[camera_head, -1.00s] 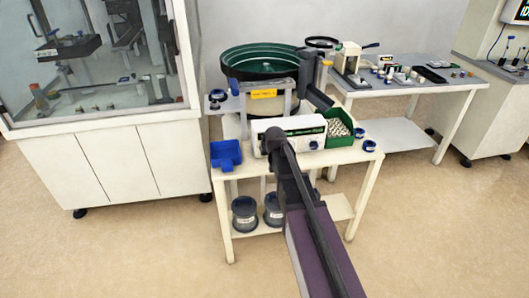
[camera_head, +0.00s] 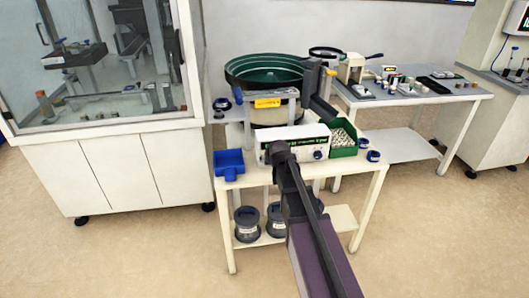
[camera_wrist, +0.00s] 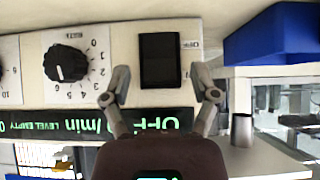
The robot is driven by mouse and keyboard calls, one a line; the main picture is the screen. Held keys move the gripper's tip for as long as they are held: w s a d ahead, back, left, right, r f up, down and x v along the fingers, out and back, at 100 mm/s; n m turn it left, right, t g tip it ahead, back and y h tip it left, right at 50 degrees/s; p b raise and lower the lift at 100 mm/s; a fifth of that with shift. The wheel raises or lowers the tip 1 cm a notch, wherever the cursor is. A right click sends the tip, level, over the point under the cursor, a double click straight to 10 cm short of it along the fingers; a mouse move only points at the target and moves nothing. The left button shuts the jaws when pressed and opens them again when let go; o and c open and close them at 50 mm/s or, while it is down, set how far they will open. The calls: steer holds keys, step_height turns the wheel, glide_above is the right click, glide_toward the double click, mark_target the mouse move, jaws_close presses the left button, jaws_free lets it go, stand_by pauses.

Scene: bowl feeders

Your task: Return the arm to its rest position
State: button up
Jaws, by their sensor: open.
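My gripper (camera_wrist: 158,88) shows in the wrist view with its two fingers apart and nothing between them. Behind the fingers is the white front of a control box, upside down in this view, with a black dial (camera_wrist: 66,63), a black rocker switch (camera_wrist: 160,60) and a green-lettered display (camera_wrist: 60,122). The switch lies between the fingertips in the picture; I cannot tell whether they touch the panel. In the head view my arm (camera_head: 300,200) stretches forward to the control box (camera_head: 305,140); my gripper cannot be made out there.
A green bowl feeder (camera_head: 265,68) stands behind the control box. A blue bin (camera_head: 229,165) is left of it, a green bin of parts (camera_head: 344,139) right. A glass-fronted cabinet (camera_head: 100,165) stands left, a second table (camera_head: 385,100) right. Floor is open at front right.

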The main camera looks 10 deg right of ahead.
steer(key=s+f+g, duration=0.3)
steer(key=s+g, duration=0.2)
steer(key=s, duration=1)
steer(key=s+f+g, duration=0.3)
steer(key=s+g, duration=0.1)
steer(key=s, duration=1)
step_height(320, 180, up, 25)
steer(key=p, duration=2.4)
steer(key=shift+a, duration=0.45)
